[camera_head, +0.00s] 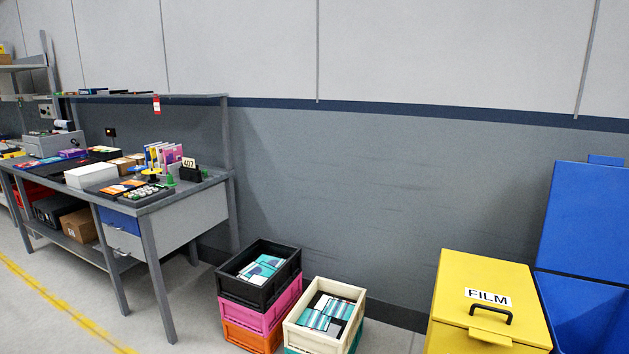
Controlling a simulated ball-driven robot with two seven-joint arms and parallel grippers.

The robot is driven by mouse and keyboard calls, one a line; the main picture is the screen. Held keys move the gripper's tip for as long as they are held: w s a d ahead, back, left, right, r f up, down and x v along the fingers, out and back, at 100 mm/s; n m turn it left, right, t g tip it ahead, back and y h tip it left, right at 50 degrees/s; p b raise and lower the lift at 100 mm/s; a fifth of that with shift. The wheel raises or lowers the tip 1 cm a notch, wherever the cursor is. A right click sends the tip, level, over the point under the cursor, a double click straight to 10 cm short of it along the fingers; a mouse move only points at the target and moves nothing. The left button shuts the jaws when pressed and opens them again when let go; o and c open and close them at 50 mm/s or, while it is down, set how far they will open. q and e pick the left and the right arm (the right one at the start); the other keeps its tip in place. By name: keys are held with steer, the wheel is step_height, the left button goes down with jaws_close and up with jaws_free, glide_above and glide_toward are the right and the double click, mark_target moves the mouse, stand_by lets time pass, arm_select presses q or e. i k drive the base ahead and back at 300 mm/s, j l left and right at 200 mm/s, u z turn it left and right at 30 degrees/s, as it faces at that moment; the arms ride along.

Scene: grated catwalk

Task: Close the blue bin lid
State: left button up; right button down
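The blue bin (583,312) stands at the right edge, partly cut off by the frame. Its blue lid (590,220) is open and stands upright against the wall behind it, with a small tab on its top edge. The bin's inside shows as blue walls; its bottom and right side are out of view. Neither of my grippers shows in this view.
A yellow bin (455,292) with a shut lid, a FILM label and a black handle stands directly left of the blue bin. Stacked crates (262,290) and a cream crate (326,314) stand further left. A cluttered workbench (130,200) lines the wall. The left floor is clear.

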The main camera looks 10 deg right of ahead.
mark_target(584, 233)
steer(key=z, duration=1)
steer(key=i+l+z, duration=0.65)
steer(key=i+z, duration=0.15)
